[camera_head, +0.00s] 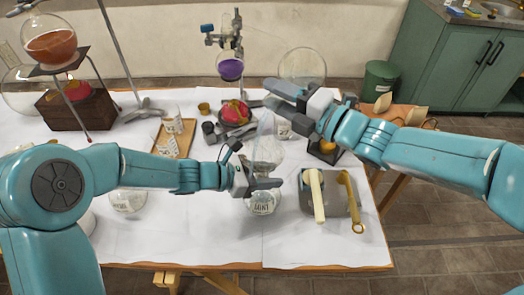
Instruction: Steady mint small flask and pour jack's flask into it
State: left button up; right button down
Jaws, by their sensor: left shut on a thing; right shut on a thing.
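The mint small flask (263,204) is clear glass with a dark label and stands on the white-covered table, right of centre front. My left gripper (262,184) is shut on its upper part, which the fingers partly hide. A clear, pale glass flask (267,150), which looks like jack's flask, is just above and behind it. My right gripper (284,97) comes in from the right above this glass and is shut, seemingly on its upper part. The contact is hard to see. I cannot tell its exact tilt or whether liquid is flowing.
A grey tray (337,207) with a cream and a yellow tool lies right of the mint flask. A red item in a dark bowl (235,112) and a wooden tray (174,139) lie behind. A stand holds a purple flask (230,68). Bare table shows at front left.

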jog(key=shift+s+a+r+n, duration=0.15)
jog(key=shift+r+n, duration=0.1)
jog(key=shift+n, duration=0.75)
dwell(0.4)
jog(key=shift+s+n, duration=0.1)
jog(key=shift+n, duration=0.5)
dwell(0.3)
